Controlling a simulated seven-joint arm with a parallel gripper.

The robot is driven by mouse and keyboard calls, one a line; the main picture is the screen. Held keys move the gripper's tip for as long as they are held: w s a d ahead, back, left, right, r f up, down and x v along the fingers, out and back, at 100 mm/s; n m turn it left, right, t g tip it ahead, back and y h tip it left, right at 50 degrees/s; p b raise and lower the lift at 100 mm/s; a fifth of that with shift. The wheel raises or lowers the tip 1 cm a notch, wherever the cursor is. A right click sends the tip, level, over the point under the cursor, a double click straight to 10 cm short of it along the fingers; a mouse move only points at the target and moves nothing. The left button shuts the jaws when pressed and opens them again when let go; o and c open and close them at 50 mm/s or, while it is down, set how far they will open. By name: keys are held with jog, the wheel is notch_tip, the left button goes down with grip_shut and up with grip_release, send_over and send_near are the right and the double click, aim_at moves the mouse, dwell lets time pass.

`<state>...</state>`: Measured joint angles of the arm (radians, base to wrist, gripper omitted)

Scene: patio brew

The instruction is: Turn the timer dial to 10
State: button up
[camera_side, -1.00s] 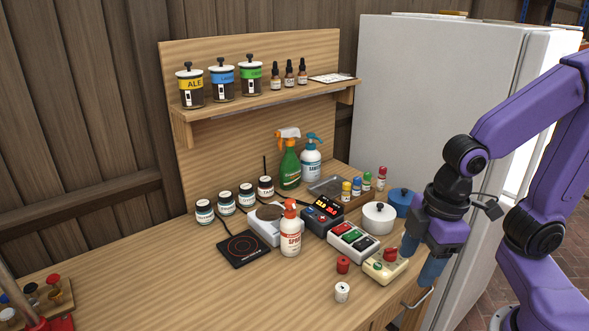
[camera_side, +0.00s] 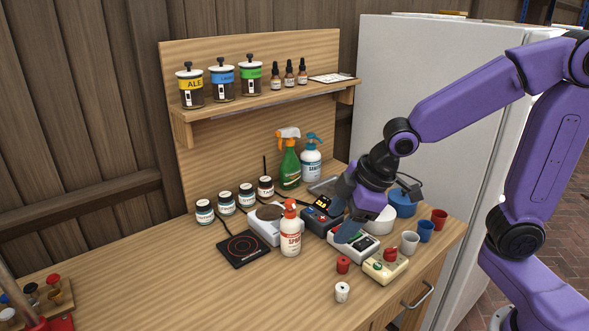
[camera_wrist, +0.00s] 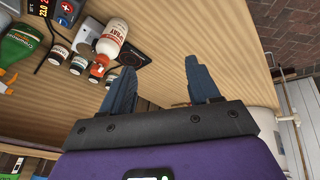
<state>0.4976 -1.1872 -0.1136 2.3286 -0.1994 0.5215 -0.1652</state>
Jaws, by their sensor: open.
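A cream box (camera_side: 386,267) with a red knob (camera_side: 390,254) on top and a small green part (camera_side: 378,265) sits near the table's front right in the side view; it looks like the timer. Its markings are too small to read. My gripper (camera_side: 343,220) is open and empty, in the air above and left of that box, over the box with coloured switches (camera_side: 354,246). In the wrist view my two gripper fingers (camera_wrist: 160,68) are spread apart with nothing between them. I cannot make out the cream box there.
A red-topped spray bottle (camera_side: 290,236) stands left of my gripper. A small red spool (camera_side: 343,264) and a white one (camera_side: 342,291) lie in front. White, blue and red cups (camera_side: 439,219) stand right of the cream box.

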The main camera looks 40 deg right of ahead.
jog(key=w+d+r+t, duration=0.1)
jog(key=w+t, duration=0.1)
jog(key=w, duration=0.6)
jog(key=w+r+t, duration=0.2)
jog(key=w, duration=0.6)
jog(key=shift+w+d, duration=0.25)
jog(key=shift+d, duration=0.15)
